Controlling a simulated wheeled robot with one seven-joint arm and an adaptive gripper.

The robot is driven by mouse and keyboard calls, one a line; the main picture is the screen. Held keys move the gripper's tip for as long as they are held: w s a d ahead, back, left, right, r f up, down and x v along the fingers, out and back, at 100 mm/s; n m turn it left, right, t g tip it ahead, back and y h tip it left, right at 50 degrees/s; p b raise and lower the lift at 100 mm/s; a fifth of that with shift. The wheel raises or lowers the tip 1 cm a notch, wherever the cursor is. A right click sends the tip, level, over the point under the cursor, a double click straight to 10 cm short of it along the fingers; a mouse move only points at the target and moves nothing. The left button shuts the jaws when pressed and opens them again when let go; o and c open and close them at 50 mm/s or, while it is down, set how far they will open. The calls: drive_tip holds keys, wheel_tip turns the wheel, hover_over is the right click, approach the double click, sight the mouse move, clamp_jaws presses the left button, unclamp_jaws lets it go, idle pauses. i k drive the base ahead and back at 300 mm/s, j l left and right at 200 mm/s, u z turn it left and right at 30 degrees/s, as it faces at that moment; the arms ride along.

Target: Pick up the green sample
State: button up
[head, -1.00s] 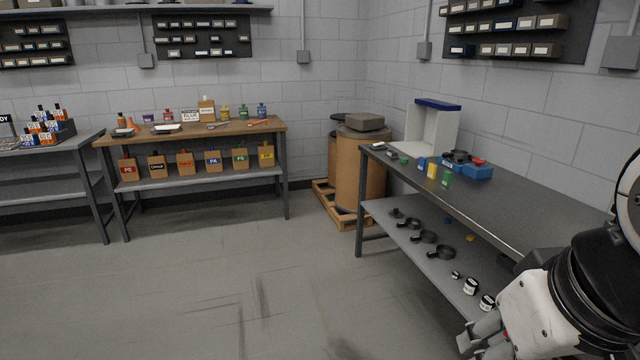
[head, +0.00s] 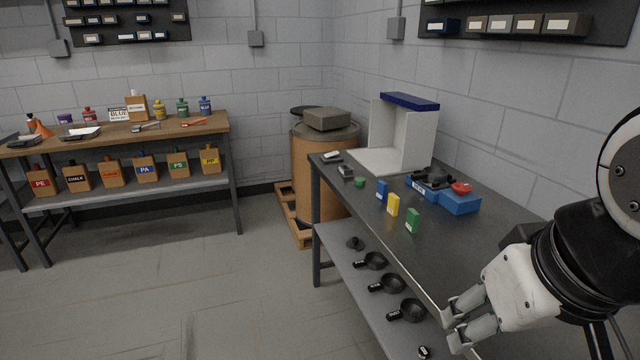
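A small upright green block (head: 413,221) stands on the dark bench top (head: 440,262), nearest of a row of three coloured blocks. A yellow block (head: 393,204) and a blue block (head: 381,189) stand behind it. A low green piece (head: 359,182) lies farther back near the bench's left edge. I cannot tell from labels which green thing is the sample. My gripper (head: 450,325) is at the lower right, in front of the bench's near edge and apart from the blocks. Its fingers are spread with nothing visible between them.
A blue tray (head: 459,202) with black and red items sits right of the blocks. A white booth (head: 415,135) with a blue top stands at the bench's back. The lower shelf (head: 345,265) holds several black pans. Floor at left is clear.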

sight(359, 181)
drive_tip(key=i+l, duration=0.1)
drive_tip(key=i, duration=0.25)
drive_tip(key=i+j+z, duration=0.1)
drive_tip(key=i+j, duration=0.2)
drive_tip(key=i+j+z, duration=0.1)
drive_tip(key=i+j, duration=0.2)
drive_tip(key=i+j+z, duration=0.15)
drive_tip(key=i+j, duration=0.25)
drive_tip(key=i+j+z, duration=0.1)
drive_tip(key=i+j, duration=0.2)
drive_tip(key=i+j+z, duration=0.1)
drive_tip(key=i+j, duration=0.15)
drive_tip(key=j, duration=0.2)
drive_tip(key=i+j+z, duration=0.1)
drive_tip(key=i+j, duration=0.2)
drive_tip(key=j, duration=0.15)
drive_tip(key=i+j+z, duration=0.1)
drive_tip(key=i+j, duration=0.15)
drive_tip(key=j, duration=0.2)
